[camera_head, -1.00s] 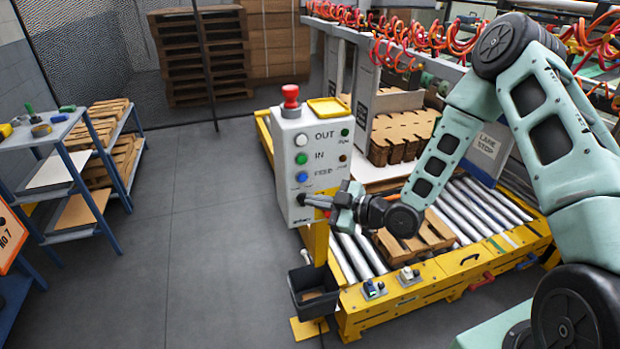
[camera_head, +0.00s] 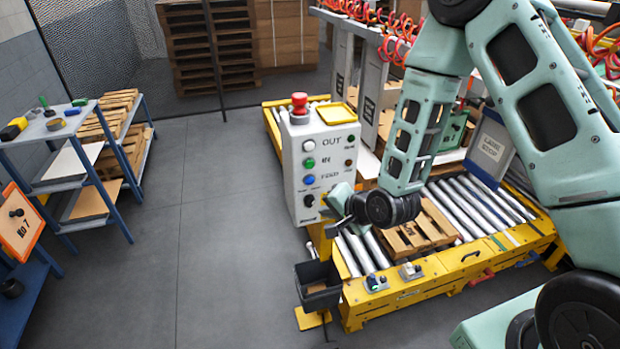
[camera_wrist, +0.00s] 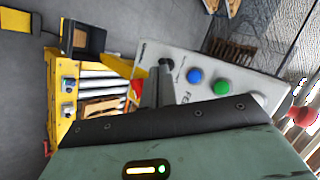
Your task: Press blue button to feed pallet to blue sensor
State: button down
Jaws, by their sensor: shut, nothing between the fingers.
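The blue button (camera_head: 308,180) is on the front of a grey control box, below a green and a white button and above a black knob. It also shows in the wrist view (camera_wrist: 194,76), uncovered. My gripper (camera_head: 326,211) is shut and empty, at the lower right of the box. In the wrist view its closed fingers (camera_wrist: 160,84) point toward the black knob; I cannot tell if they touch the box. A wooden pallet (camera_head: 418,230) lies on the rollers behind my wrist, partly hidden. A small sensor-like device (camera_head: 376,284) with a blue part sits on the yellow conveyor edge.
The control box (camera_head: 328,148) has a red mushroom button (camera_head: 299,103) on top and a black bin (camera_head: 318,286) below. A second small device (camera_head: 410,273) sits on the yellow edge. Shelves (camera_head: 75,160) stand at left. The floor between is clear.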

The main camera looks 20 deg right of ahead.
aim_at(309, 181)
jog(key=shift+s+m, duration=0.1)
jog(key=shift+m, duration=0.4)
jog(key=shift+w+p, duration=0.4)
jog(key=shift+w, duration=4)
jog(key=shift+w, duration=0.1)
jog(key=shift+w, duration=0.3)
